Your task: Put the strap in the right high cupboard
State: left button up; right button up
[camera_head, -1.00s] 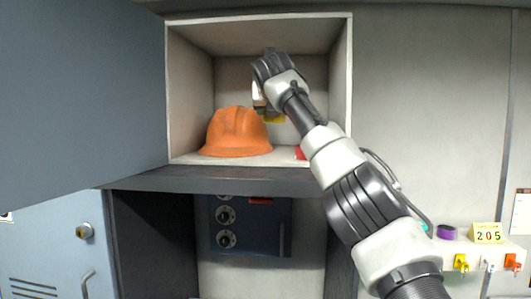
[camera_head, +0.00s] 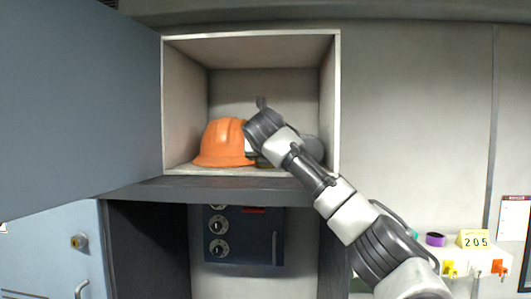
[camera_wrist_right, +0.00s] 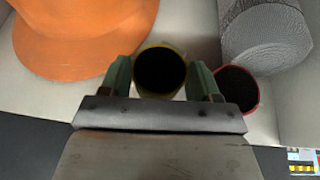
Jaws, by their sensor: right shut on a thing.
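The open cupboard (camera_head: 335,105) is in the upper middle of the head view. My right gripper (camera_head: 259,158) reaches into it, low over its floor. In the right wrist view my right gripper (camera_wrist_right: 162,82) is shut on a round, hollow item with a yellow rim (camera_wrist_right: 160,70), which I take to be the rolled strap. It stands upright between the fingers, with its dark opening towards the camera. In the head view my arm mostly hides it. I cannot tell whether it touches the cupboard floor. My left gripper is not in view.
An orange helmet (camera_head: 222,143) sits left of my gripper. A red-rimmed hollow item (camera_wrist_right: 238,88) and a grey mesh roll (camera_wrist_right: 265,35) are close on the right. The cupboard door (camera_head: 80,100) hangs open at left. A purple roll (camera_head: 436,239) lies outside, lower right.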

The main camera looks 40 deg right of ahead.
jog(key=shift+w+d+f, duration=0.1)
jog(key=shift+w+d, duration=0.05)
jog(key=shift+d, duration=0.05)
jog(key=o, duration=0.7)
jog(key=shift+a, duration=0.1)
jog(key=shift+a, duration=0.1)
jog(key=b+v, duration=0.5)
jog(key=v, duration=0.6)
jog(key=shift+s+a+r, duration=0.15)
jog(key=shift+s+r, duration=0.15)
jog(key=shift+s, duration=0.15)
